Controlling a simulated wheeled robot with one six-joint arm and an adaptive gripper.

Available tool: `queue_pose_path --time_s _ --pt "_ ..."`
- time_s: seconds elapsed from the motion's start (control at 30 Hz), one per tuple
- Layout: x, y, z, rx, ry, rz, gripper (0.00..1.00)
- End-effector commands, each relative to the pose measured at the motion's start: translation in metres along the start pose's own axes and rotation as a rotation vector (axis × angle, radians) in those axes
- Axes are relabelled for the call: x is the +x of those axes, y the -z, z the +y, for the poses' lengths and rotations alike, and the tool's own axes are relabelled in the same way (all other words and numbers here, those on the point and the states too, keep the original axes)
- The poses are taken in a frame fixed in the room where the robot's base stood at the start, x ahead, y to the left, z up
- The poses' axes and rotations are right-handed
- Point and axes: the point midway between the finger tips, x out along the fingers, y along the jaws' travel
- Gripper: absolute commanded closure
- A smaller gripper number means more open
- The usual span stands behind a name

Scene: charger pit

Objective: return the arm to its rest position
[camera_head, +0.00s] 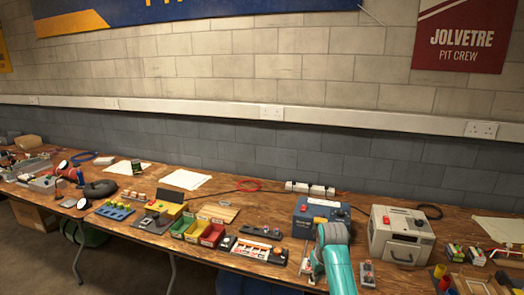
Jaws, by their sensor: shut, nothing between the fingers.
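My arm (338,262), teal with a grey joint at its upper end, rises from the bottom edge right of centre, in front of the bench. I cannot make out my gripper or its fingers in this view. The arm covers part of the bench top and the lower right of a blue box-shaped unit (309,218).
A long wooden bench (262,217) runs along the wall. A pale charger-like box (401,235) stands right of my arm. Green, yellow and red bins (197,231), a blue rack (115,211) and a switch panel (259,250) lie to the left. Several small items crowd the right end.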

Motion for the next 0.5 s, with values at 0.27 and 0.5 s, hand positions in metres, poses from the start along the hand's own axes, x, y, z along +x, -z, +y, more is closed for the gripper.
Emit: queue_pose_path --time_s 0.27,0.5 --pt "0.082 -0.083 -0.013 0.022 -0.022 0.111 1.0" --pt "0.125 -0.159 -0.025 0.042 -0.041 0.215 1.0"
